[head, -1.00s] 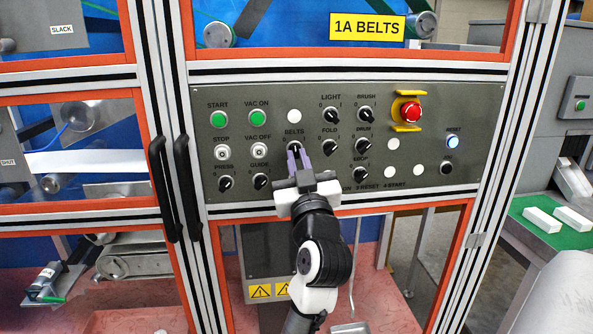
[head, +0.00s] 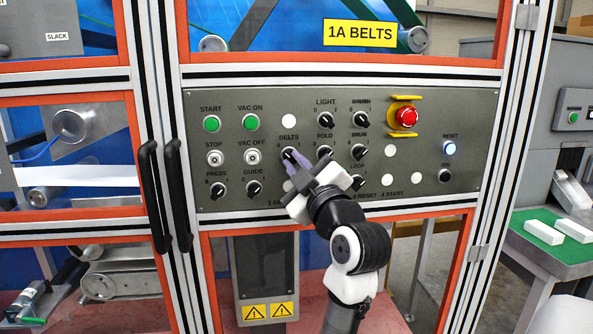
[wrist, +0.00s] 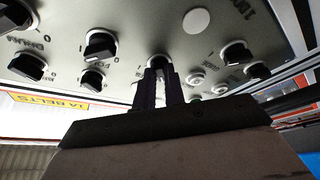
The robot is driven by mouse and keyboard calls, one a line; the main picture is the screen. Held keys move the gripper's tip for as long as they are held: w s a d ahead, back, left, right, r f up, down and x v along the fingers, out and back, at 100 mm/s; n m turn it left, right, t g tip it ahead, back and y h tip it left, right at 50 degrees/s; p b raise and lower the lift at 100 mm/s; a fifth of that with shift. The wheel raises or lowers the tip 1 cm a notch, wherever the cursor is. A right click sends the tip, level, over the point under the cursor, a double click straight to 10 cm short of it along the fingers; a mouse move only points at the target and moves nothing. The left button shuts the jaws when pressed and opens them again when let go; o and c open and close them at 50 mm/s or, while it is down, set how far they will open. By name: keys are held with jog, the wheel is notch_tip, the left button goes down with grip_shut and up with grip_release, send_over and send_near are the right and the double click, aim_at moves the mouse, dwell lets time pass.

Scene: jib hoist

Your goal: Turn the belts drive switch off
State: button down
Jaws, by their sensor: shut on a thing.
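The BELTS drive switch (head: 288,151) is a black rotary knob under the BELTS label on the grey control panel (head: 400,190). My gripper (head: 294,158) is shut on this knob, its two purple fingers on either side of it and tilted to the upper left. The fingers hide most of the knob, so I cannot read its pointer clearly. In the wrist view the knob (wrist: 158,62) shows between the fingertips at the panel face.
The FOLD knob (head: 324,152) is close to the right of my fingers, and the GUIDE knob (head: 254,189) is lower left. A red emergency button (head: 407,117) with yellow guards is at the upper right. Black door handles (head: 149,195) stand out at the left.

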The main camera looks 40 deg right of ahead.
jog(key=shift+r, duration=0.25)
jog(key=c, duration=1.5)
grip_release()
jog(key=shift+w+f, duration=0.15)
jog(key=b+v, duration=0.4)
jog(key=v, duration=0.9)
jog(key=shift+s+a+f, duration=0.1)
jog(key=shift+s, duration=0.3)
